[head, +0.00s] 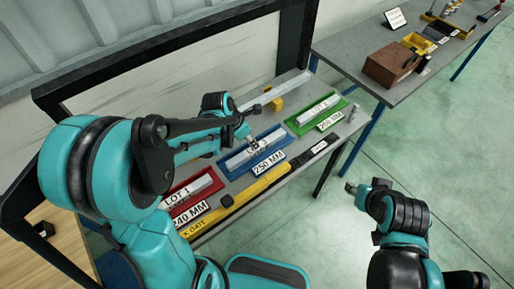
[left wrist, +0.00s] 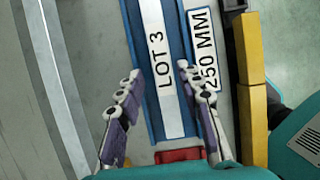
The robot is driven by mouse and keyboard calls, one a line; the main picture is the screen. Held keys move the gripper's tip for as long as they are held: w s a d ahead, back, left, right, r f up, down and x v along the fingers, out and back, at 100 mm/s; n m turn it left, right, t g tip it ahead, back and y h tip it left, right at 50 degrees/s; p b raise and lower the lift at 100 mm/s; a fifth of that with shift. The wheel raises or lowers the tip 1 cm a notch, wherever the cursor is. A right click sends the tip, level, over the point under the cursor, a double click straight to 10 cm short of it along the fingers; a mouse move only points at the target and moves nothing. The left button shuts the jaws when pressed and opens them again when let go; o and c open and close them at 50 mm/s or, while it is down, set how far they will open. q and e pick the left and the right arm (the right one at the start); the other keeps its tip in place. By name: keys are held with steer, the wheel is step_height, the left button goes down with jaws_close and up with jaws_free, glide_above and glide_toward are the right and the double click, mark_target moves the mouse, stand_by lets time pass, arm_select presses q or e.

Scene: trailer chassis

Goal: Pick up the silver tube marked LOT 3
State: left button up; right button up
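The silver tube marked LOT 3 (left wrist: 160,62) lies lengthwise in a blue tray (left wrist: 135,30) with a 250 MM label. In the head view this tube (head: 238,160) sits in the middle blue tray (head: 282,131), partly hidden by my left gripper (head: 254,146). My left gripper is over the tray. In the left wrist view my left gripper (left wrist: 160,72) is open, with one finger on each side of the tube and visible gaps between. My right gripper (head: 351,188) is off the bench, above the floor, empty; its finger opening is too small to judge.
A red tray (head: 217,182) with a LOT 1 tube is left of the blue one; a green tray (head: 345,103) with another tube is right. A yellow bar (head: 262,184) runs along the bench front. A long silver rail (left wrist: 55,80) lies behind. A second bench (head: 345,50) stands back right.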

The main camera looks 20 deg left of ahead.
arm_select(q)
steer(key=b+x, duration=0.2)
steer(key=x, duration=0.4)
steer(key=shift+f, duration=0.2)
jaws_close()
